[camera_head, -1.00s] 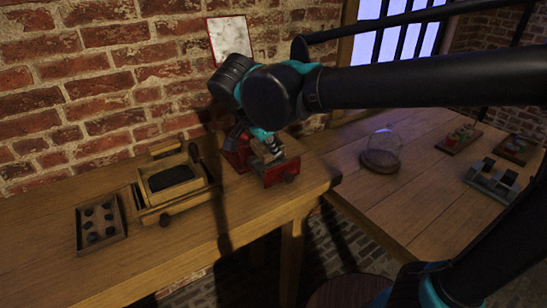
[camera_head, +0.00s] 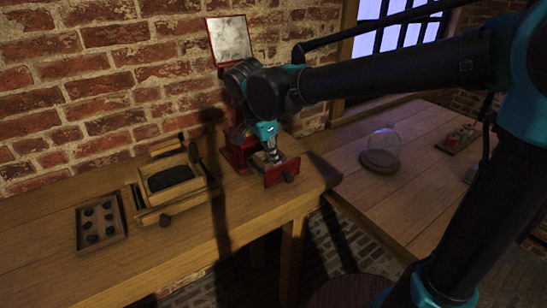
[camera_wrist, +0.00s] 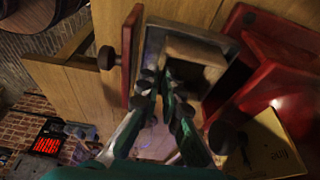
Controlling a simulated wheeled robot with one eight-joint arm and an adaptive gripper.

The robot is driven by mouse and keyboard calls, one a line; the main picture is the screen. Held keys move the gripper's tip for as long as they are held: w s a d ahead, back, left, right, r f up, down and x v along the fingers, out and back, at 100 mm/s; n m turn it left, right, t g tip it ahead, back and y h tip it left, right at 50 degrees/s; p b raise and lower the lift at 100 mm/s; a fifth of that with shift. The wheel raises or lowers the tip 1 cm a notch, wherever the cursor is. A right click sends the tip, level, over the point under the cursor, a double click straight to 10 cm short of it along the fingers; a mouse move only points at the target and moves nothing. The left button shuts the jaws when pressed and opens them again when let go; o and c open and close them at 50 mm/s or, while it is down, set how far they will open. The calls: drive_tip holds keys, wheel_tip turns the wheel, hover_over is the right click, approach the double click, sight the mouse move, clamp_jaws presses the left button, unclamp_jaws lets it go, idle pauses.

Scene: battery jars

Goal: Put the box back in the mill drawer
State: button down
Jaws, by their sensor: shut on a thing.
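The red mill (camera_head: 238,150) stands on the bench against the brick wall. Its drawer (camera_head: 282,172) is pulled out, with a red front and a dark round knob; it also shows in the wrist view (camera_wrist: 131,58). My gripper (camera_head: 271,155) reaches down over the open drawer. In the wrist view, its fingers (camera_wrist: 161,84) are at the drawer and close on a small light-brown box (camera_wrist: 196,58). The box lies within the drawer's walls, slightly tilted in view. The fingers hide part of it, so I cannot tell whether it touches the drawer floor.
A wooden box with a dark inset (camera_head: 170,180) and a tray with several round hollows (camera_head: 101,222) lie to the left. A glass dome (camera_head: 381,150) stands on the right table. The bench front is clear.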

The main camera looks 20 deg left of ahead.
drive_tip(key=shift+f, duration=0.15)
drive_tip(key=c, duration=2)
unclamp_jaws()
drive_tip(key=v, duration=1.2)
drive_tip(key=shift+c, duration=0.3)
